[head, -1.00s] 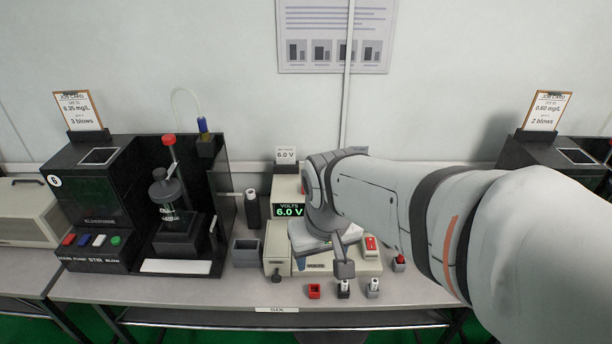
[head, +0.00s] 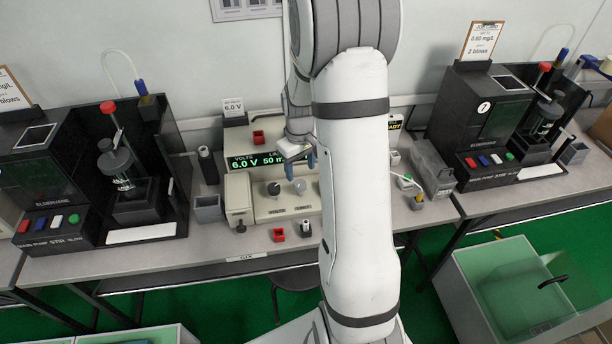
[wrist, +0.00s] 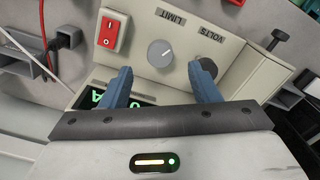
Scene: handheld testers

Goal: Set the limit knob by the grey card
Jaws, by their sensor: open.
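A red rocker switch (wrist: 112,33) is beside the limit knob. Red and dark plugs (head: 278,235) lie in front of the supply. Black testers stand left (head: 97,170) and right (head: 490,125). A grey bin (head: 208,208) is at the supply's left.

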